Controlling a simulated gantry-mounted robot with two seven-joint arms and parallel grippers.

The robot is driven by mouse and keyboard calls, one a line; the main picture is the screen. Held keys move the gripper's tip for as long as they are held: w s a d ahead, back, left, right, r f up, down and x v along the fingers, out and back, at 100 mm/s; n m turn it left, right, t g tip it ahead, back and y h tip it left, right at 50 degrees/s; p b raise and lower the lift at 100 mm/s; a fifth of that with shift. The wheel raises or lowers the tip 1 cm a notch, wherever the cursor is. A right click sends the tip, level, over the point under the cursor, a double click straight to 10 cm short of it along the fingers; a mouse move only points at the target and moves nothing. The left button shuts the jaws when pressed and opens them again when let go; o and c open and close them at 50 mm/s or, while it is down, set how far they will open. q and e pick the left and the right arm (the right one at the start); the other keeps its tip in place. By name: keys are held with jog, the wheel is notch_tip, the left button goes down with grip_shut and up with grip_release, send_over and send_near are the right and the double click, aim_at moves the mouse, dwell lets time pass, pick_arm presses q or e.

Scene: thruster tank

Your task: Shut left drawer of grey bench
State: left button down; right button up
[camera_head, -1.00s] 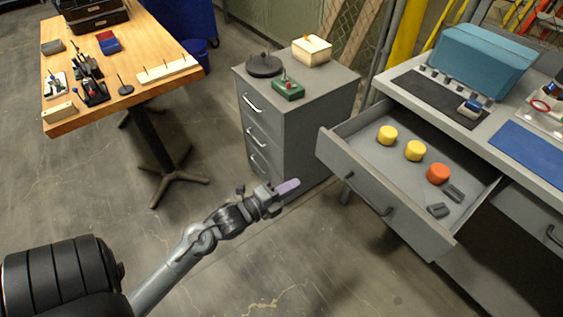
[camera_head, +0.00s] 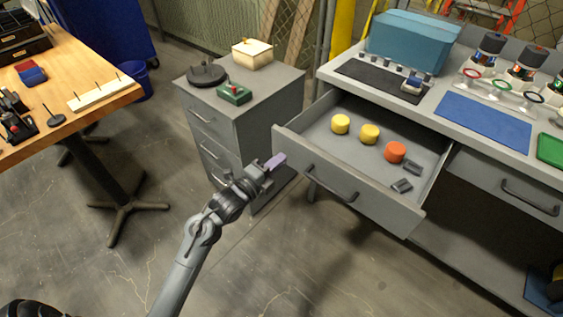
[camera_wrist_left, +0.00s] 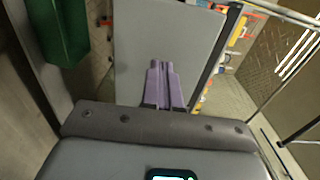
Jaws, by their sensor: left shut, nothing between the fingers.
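The left drawer (camera_head: 350,194) of the grey bench (camera_head: 470,122) is pulled well out, its dark handle (camera_head: 331,187) on the front panel. Two yellow cylinders (camera_head: 370,133), an orange cylinder (camera_head: 395,152) and two small dark grey pieces (camera_head: 402,185) lie inside. My left gripper (camera_head: 276,161), with purple fingertips, is shut and empty. It is just left of the drawer's front left corner; I cannot tell whether they touch. The left wrist view shows the shut purple fingers (camera_wrist_left: 164,83) in front of a grey panel. My right gripper is not in view.
A grey drawer cabinet (camera_head: 241,135) stands left of the open drawer, with a green box (camera_head: 234,93) on top. A wooden table (camera_head: 85,75) is at the far left. A closed right drawer (camera_head: 510,186) is in the bench. The floor before the drawer is clear.

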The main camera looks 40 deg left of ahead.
pick_arm(q)
jog(key=shift+w, duration=0.85)
